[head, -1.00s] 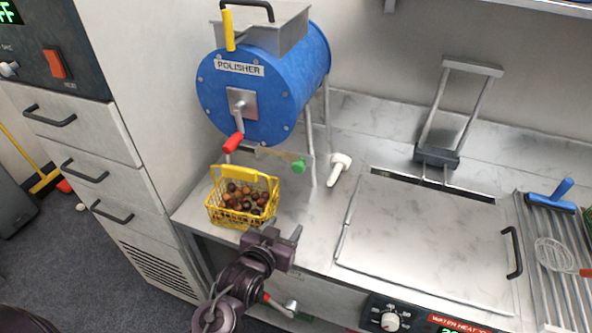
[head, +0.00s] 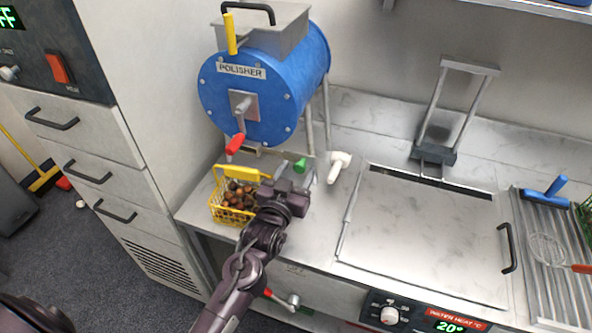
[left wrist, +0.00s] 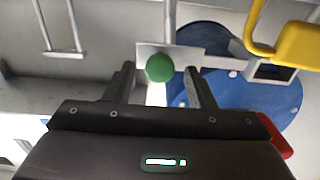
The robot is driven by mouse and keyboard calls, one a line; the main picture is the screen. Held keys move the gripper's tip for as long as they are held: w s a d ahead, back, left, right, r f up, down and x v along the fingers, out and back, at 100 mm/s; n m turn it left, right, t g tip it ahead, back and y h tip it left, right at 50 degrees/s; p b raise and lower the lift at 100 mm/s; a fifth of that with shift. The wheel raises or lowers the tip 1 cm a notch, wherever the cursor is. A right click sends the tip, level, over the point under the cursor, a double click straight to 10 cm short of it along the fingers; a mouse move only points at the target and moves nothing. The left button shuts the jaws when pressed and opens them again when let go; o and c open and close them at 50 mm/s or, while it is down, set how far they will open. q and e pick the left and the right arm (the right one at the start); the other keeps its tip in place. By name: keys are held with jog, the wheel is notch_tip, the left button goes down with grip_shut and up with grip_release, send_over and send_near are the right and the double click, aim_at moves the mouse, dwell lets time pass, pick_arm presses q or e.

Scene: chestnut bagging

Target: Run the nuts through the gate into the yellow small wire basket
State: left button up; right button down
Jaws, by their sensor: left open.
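The blue polisher (head: 265,85) stands at the back left of the counter. Low on its front is a gate plate with a green knob (head: 301,165). The yellow small wire basket (head: 226,213) stands below the polisher and holds several brown nuts (head: 238,195); my arm hides its right side. My left gripper (head: 292,186) is just in front of the green knob, open and empty. In the left wrist view, the green knob (left wrist: 160,67) shows between the open fingertips; contact cannot be told. My right gripper is out of view.
The polisher's red crank handle (head: 235,144) hangs above the basket. A white scoop-like object (head: 339,166) lies right of the knob, close to my gripper. A flat lidded heater (head: 425,235) fills the middle of the counter. A drawer cabinet (head: 95,150) is at left.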

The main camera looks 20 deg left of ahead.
pick_arm(q)
jog(key=shift+c, duration=0.4)
grip_shut()
jog(key=a, duration=0.6)
jog(key=shift+w+p, duration=0.15)
jog(key=shift+p, duration=0.15)
jog(key=shift+c, duration=1.3)
grip_release()
jog(key=o, duration=0.3)
jog(key=shift+a, duration=0.1)
jog(key=shift+o, duration=0.2)
